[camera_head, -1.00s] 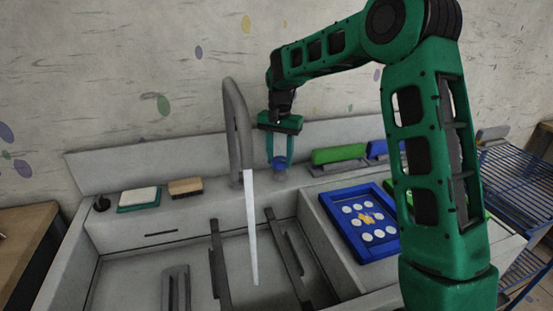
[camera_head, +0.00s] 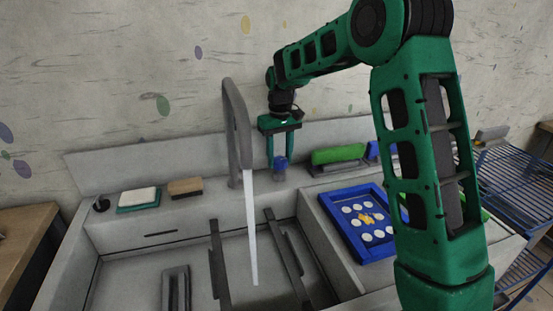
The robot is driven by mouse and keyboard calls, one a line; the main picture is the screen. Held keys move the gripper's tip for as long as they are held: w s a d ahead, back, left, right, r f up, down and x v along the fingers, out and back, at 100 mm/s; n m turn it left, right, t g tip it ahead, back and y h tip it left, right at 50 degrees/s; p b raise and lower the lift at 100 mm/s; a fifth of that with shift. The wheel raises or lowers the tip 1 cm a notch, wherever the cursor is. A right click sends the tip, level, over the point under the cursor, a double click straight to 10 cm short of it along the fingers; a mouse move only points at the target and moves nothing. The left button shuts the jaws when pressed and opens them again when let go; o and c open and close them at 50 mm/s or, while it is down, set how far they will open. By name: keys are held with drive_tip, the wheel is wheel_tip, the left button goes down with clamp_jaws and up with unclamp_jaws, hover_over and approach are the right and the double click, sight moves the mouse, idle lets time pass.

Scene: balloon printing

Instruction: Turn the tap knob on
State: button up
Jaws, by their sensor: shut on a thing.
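The tap (camera_head: 233,115) is a tall grey spout that rises from the back ledge of the sink and bends forward. A white stream of water (camera_head: 252,225) runs from its end down into the basin. Part of the knob is hidden by the fingers.
A blue tray (camera_head: 338,225) with white discs lies on the right ledge. A green block (camera_head: 338,154) is behind it. A white sponge (camera_head: 138,196) and a brown brush (camera_head: 185,187) sit at the left back. A blue wire rack (camera_head: 510,180) stands at the right.

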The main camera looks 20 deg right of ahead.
sight(280, 159)
drive_tip(key=shift+w+r+n, duration=0.1)
drive_tip(key=shift+w+n, duration=0.05)
drive_tip(key=shift+n, duration=0.45)
drive_tip(key=o, duration=1.1)
wheel_tip(280, 159, up, 11)
drive_tip(key=shift+f, duration=0.2)
drive_tip(key=shift+d, duration=0.1)
